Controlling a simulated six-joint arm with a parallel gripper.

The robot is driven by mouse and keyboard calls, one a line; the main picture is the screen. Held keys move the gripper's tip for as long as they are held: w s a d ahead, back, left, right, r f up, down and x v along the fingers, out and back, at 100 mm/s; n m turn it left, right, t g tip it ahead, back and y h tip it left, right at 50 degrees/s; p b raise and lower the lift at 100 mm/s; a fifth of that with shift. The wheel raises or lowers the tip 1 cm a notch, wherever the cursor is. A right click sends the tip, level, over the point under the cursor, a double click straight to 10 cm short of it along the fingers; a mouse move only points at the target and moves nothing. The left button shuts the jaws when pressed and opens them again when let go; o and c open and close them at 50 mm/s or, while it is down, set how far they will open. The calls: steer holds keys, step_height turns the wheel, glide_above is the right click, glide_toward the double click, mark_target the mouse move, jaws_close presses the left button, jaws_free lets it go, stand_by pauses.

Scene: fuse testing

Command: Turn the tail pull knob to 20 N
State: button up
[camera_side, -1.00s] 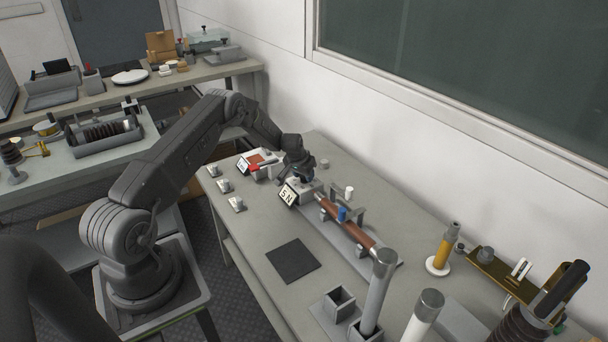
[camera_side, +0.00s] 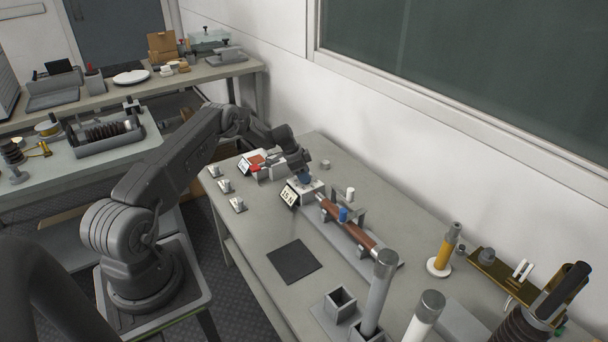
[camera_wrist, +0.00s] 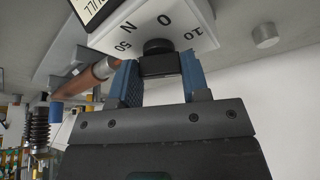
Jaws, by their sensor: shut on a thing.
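In the wrist view the black tail pull knob (camera_wrist: 157,46) stands on a white box (camera_wrist: 190,28) marked 50, N, 0 and 10. My gripper (camera_wrist: 159,63) has a blue finger on each side of the knob and is shut on it. In the side view my gripper (camera_side: 305,177) is over the same box (camera_side: 314,187), and the arm's end hides the knob. The box's small tilted display (camera_side: 290,196) seems to read 15 N. In the wrist view only part of that display (camera_wrist: 90,8) shows, with the letters "ULL".
A reddish-brown rod (camera_side: 359,236) lies on a fixture right of the box. A unit with a red top (camera_side: 257,160) stands behind it to the left. Small switches (camera_side: 237,204) line the left edge. A black mat (camera_side: 294,261) lies in front, with bare table around it.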

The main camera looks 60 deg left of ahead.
steer(key=m+g+h, duration=0.1)
steer(key=m, duration=0.4)
steer(key=shift+w+a, duration=0.1)
stand_by(0.5)
steer(key=o, duration=0.9)
steer(key=shift+h, duration=0.3)
steer(key=v, duration=1.3)
steer(key=shift+w+r, duration=0.15)
steer(key=shift+r, duration=0.3)
steer(key=shift+c, duration=0.4)
